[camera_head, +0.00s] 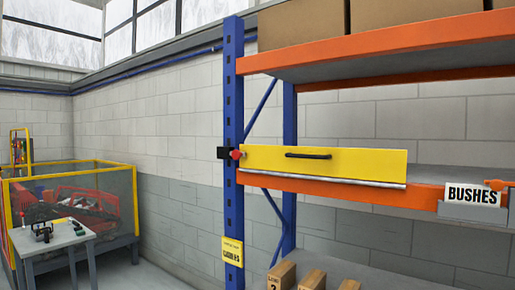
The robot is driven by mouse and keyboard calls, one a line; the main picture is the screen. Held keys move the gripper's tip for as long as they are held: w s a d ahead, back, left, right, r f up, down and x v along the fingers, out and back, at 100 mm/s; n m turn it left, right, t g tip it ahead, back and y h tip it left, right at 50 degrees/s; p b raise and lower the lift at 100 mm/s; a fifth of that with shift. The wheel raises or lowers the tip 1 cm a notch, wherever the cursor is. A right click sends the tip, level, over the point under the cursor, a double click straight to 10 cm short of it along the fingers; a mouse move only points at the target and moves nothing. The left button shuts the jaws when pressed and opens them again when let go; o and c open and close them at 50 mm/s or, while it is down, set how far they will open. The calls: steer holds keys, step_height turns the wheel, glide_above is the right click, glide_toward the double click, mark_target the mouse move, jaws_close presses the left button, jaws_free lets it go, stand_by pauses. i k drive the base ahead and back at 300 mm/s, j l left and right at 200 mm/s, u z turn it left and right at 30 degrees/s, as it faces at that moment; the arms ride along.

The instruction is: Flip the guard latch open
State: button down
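A yellow guard panel (345,162) stands upright along the front of the middle shelf of the rack. A black bar handle (308,156) is on its face. A red knob (236,154) sits at the panel's left end, against a black block (225,153) on the blue upright. These look like the guard latch, but they are too small to tell its exact position. A grey strip (330,180) runs along the panel's lower edge. My gripper is not in view.
The rack has a blue upright (233,110) and orange beams (400,45). Cardboard boxes stand on the top and bottom shelves. A small table (55,243) and a yellow-framed enclosure (100,165) stand at the left.

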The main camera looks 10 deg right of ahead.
mark_target(236, 153)
steer(key=i+z, duration=0.1)
steer(key=i, duration=1)
